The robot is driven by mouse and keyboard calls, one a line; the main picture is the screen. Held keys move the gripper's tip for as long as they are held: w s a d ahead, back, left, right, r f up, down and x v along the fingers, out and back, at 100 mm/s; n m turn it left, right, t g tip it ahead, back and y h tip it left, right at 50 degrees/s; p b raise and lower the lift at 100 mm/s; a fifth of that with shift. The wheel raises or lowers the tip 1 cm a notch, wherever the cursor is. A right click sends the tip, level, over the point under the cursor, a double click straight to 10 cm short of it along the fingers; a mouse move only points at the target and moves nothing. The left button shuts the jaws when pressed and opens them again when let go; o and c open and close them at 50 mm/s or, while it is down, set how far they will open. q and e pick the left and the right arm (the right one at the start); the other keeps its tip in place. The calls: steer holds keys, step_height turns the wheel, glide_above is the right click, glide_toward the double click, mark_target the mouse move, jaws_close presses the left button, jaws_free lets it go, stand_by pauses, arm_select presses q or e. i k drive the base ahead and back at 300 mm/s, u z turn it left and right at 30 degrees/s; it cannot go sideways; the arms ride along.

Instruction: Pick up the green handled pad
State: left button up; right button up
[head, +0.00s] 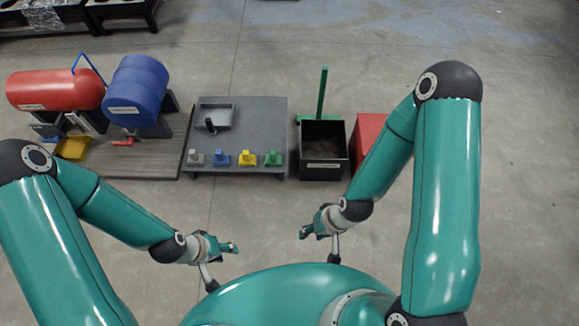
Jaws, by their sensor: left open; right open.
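The green handled pad (273,158) sits at the right end of a row of handled pads near the front edge of a dark grey table (255,120). Nothing touches it from above. My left gripper (236,248) is open and empty, in front of the table and well short of the pad. My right gripper (304,232) is open and empty, in front of and to the right of the pad, also apart from it.
Yellow (247,158), blue (221,158) and grey (195,157) pads stand left of the green one. Blue (137,92) and red (55,89) drums are left.

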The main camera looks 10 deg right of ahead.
mark_target(273, 159)
steer(key=u, duration=0.2)
steer(key=i, duration=0.85)
steer(key=z, duration=0.1)
